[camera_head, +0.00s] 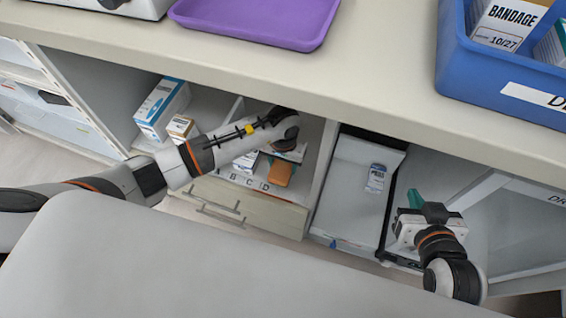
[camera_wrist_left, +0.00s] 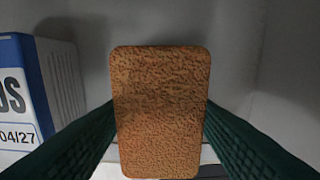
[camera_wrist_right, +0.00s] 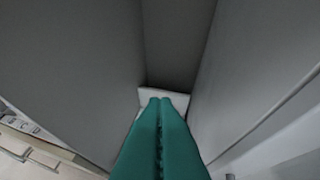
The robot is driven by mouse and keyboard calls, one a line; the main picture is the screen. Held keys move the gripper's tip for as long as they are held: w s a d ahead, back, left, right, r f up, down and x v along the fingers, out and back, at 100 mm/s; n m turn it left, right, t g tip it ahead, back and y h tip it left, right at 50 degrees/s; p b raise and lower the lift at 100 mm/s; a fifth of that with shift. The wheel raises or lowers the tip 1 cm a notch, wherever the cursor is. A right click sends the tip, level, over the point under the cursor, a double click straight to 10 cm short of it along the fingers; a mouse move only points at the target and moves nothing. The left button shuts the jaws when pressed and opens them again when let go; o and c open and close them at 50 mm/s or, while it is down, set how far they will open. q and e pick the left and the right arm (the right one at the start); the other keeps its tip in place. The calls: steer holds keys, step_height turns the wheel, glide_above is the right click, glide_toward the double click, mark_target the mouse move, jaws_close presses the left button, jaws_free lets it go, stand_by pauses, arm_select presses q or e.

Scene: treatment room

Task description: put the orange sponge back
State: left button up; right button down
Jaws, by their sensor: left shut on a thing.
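The orange sponge (camera_wrist_left: 160,112) stands upright between the two green fingers of my left gripper (camera_wrist_left: 160,125) in the left wrist view. The left gripper is shut on it. In the head view the sponge (camera_head: 281,172) shows just below the left hand, inside an open shelf bay under the counter, above the B C D labels. The fingers are mostly hidden there by the wrist. My right gripper (camera_head: 416,203) is at the lower right, in front of another bay. Its green fingers (camera_wrist_right: 160,105) are together and empty in the right wrist view.
A blue and white box (camera_wrist_left: 30,95) stands left of the sponge, and a white box (camera_head: 246,161) shows there in the head view. More boxes (camera_head: 160,108) stand further left. The counter (camera_head: 350,85) overhangs the bays, with a purple tray (camera_head: 255,20) and blue bin (camera_head: 480,75) on top.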

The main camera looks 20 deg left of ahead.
steer(key=shift+w+r, duration=0.1)
arm_select(q)
steer(key=shift+f, duration=0.1)
arm_select(e)
steer(key=shift+w+a+r+t, duration=0.15)
steer(key=shift+w+r+t, duration=0.05)
steer(key=shift+t, duration=0.1)
steer(key=shift+w+r, duration=0.1)
steer(key=shift+r, duration=0.05)
arm_select(q)
steer(key=shift+f+b, duration=0.2)
steer(key=shift+b, duration=0.2)
steer(key=shift+f, duration=0.25)
steer(key=o, duration=0.9)
arm_select(e)
steer(key=r, duration=0.1)
steer(key=w+r+t, duration=0.1)
steer(key=a+r+t+y, duration=0.1)
steer(key=shift+w, duration=0.3)
arm_select(q)
steer(key=shift+r, duration=0.1)
